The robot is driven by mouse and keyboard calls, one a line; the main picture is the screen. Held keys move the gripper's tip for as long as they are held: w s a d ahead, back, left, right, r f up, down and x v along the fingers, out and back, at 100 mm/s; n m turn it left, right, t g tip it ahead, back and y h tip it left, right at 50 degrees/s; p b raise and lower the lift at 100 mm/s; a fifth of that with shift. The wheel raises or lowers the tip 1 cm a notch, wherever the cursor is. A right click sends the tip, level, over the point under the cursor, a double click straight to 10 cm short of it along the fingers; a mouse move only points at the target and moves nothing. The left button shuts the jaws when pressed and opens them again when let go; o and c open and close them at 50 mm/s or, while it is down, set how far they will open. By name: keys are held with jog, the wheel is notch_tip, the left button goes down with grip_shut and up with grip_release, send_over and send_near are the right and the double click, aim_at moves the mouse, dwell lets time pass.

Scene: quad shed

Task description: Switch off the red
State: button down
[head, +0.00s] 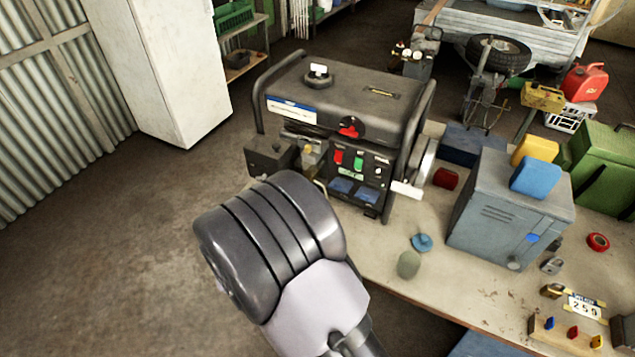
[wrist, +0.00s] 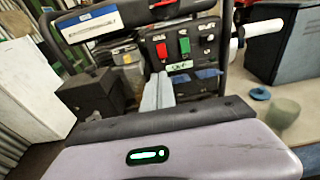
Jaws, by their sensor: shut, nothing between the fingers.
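The generator (head: 345,95) stands on the bench with a dark control panel facing me. A red rocker switch (head: 339,157) sits at the panel's left, beside a green one (head: 359,161). In the wrist view the red switch (wrist: 162,49) and the green switch (wrist: 185,46) show clearly. I cannot tell the red switch's position. A separate red knob (head: 349,130) sits above the panel. My gripper (wrist: 160,84) is shut and empty, its pale fingers just below the red switch in the picture; contact is not visible. In the head view my arm hides the fingers.
The generator's tubular frame (head: 415,130) borders the panel. A dark box (head: 268,158) lies left of the panel. A grey metal box (head: 510,210), blue lid (head: 421,243) and greenish round object (head: 408,264) are to the right. The floor at left is clear.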

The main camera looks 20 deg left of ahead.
jog(key=b, duration=0.3)
send_near(330, 168)
jog(key=w+r, duration=0.1)
jog(key=w+d+r, duration=0.1)
jog(key=w, duration=0.1)
jog(key=w+d+r, duration=0.1)
jog(key=w, duration=0.1)
jog(key=shift+w+d+r, duration=0.15)
jog(key=shift+w+r, duration=0.05)
jog(key=shift+w+f, duration=0.15)
jog(key=shift+w, duration=0.05)
